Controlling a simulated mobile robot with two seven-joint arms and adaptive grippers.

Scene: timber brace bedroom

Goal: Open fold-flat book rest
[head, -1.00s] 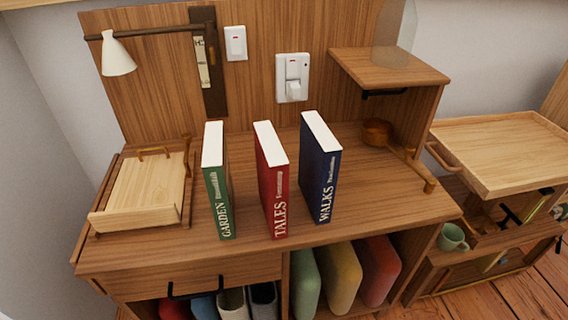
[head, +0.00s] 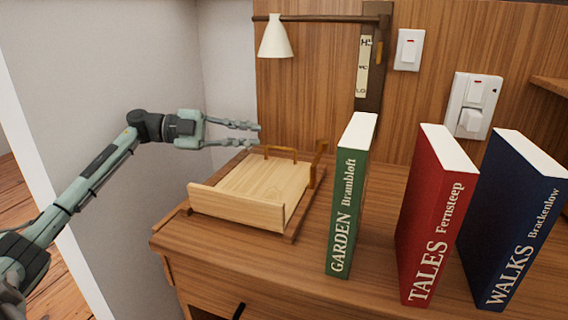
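The fold-flat book rest (head: 236,210) lies on the left end of the wooden desk. Its pale panel lies low in a darker frame, with a lip along the front edge. A brown wire-like handle (head: 281,152) stands at its back edge, and a small upright post (head: 320,150) stands at the back right corner. My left gripper (head: 257,133) reaches in from the left, above and behind the rest's left back side. Its fingers are apart and empty, pointing right, and appear not to touch the rest. My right gripper is not in view.
A green book (head: 347,205), a red book (head: 432,225) and a blue book (head: 510,225) stand upright right of the rest. A white lamp (head: 275,38) hangs from a wall arm above. Switches (head: 409,50) are on the back panel. A grey wall stands at left.

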